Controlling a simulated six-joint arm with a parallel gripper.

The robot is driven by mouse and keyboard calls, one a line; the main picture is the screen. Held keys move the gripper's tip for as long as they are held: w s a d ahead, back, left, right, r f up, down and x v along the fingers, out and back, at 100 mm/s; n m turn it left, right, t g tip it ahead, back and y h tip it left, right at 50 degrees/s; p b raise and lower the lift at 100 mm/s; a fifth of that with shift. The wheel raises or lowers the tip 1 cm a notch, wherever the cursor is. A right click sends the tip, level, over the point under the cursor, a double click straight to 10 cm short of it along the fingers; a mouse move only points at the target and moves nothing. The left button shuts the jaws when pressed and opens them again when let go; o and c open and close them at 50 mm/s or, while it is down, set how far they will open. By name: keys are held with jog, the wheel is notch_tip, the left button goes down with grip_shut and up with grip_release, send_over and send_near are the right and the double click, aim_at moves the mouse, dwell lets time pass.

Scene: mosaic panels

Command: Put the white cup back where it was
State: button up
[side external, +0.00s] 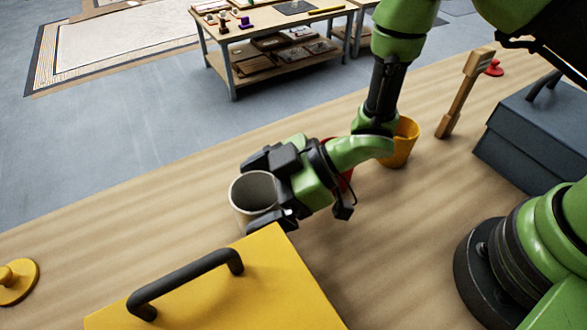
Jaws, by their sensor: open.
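The white cup (242,214) stands upright on the wooden table, behind the yellow box with a black handle. My gripper (271,188) is at the cup from the right, with one dark finger on the far side and one on the near side of it. The jaws are open around the cup. The near finger hides part of the cup's lower right, and I cannot tell whether either finger touches it.
A yellow box (250,275) stands close in front. Behind my wrist are a yellow cup (404,143) and a partly hidden red cup (347,178).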

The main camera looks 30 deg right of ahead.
jog(key=v, duration=1.2)
jog(key=w+d+r+m+t+h, duration=0.5)
jog(key=d+r+m+h, duration=0.35)
jog(key=d+r, duration=0.3)
jog(key=s+d+r+m+g, duration=0.1)
jog(key=s+r+m, duration=0.2)
jog(key=s, duration=0.4)
jog(key=s+d+r+m+g, duration=0.1)
jog(key=s+r+m, duration=0.3)
jog(key=s+m, duration=0.2)
jog(key=shift+s+d+r+h, duration=0.2)
jog(key=shift+s+d+h, duration=0.15)
jog(key=shift+s, duration=0.65)
